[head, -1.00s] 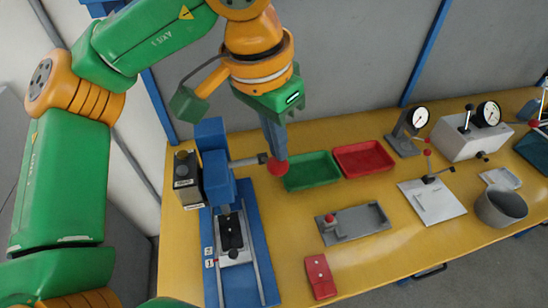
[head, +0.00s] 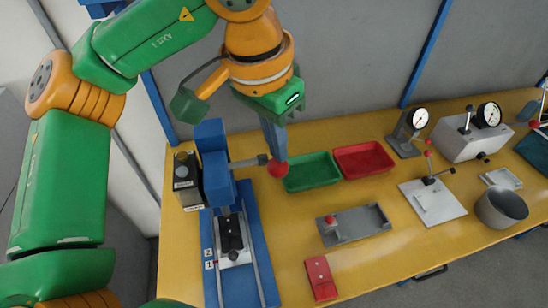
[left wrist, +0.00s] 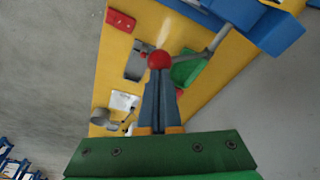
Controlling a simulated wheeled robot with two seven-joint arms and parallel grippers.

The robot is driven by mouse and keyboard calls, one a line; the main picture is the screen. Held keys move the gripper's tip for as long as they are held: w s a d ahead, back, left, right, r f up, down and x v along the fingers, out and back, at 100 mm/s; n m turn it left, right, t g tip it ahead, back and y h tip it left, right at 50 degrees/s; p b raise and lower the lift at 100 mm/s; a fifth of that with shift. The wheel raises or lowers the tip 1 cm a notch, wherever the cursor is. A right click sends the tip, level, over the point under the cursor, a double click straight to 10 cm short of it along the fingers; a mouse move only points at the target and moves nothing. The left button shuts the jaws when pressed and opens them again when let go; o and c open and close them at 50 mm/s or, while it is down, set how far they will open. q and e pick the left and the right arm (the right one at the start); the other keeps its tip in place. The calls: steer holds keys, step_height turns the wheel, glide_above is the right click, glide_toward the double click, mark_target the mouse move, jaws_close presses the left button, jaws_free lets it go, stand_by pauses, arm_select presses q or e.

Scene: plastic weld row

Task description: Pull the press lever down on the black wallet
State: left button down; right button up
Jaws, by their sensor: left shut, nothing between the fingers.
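The blue press (head: 217,165) stands at the left of the yellow bench. Its grey lever (head: 247,162) points right and ends in a red ball knob (head: 278,168). The black wallet (head: 231,234) lies on the pale plate of the press's blue base, under the ram. My left gripper (head: 274,155) is shut and points down, its fingertips at the red knob. In the left wrist view the knob (left wrist: 159,60) shows right at the tips of the shut fingers (left wrist: 159,75); nothing is between them. I cannot tell whether they touch. My right gripper is out of view.
A green tray (head: 312,172) and a red tray (head: 363,159) lie right of the knob. A grey fixture (head: 354,225) and a red wallet (head: 320,278) lie nearer the front. A small control box (head: 186,179) stands left of the press. Gauges stand farther right.

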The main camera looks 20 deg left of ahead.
mark_target(280, 173)
arm_select(q)
steer(key=shift+f, duration=0.1)
stand_by(0.4)
steer(key=shift+s+d+f+b, duration=0.1)
steer(key=shift+s+f+b, duration=0.1)
steer(key=shift+f+b, duration=0.35)
steer(key=shift+s+d+f+b, duration=0.3)
steer(key=shift+s+f+b, duration=0.25)
steer(key=shift+f+b, duration=0.65)
steer(key=shift+f, duration=0.05)
steer(key=shift+r, duration=0.1)
steer(key=shift+s+d+f+b, duration=0.2)
steer(key=shift+f+b, duration=0.35)
steer(key=shift+f, duration=0.05)
steer(key=shift+s+d+f+b, duration=0.25)
steer(key=shift+f+b, duration=0.25)
steer(key=shift+f, duration=0.15)
steer(key=shift+s+d+f+b, duration=0.15)
steer(key=shift+s+f+b, duration=0.05)
steer(key=shift+f+b, duration=0.4)
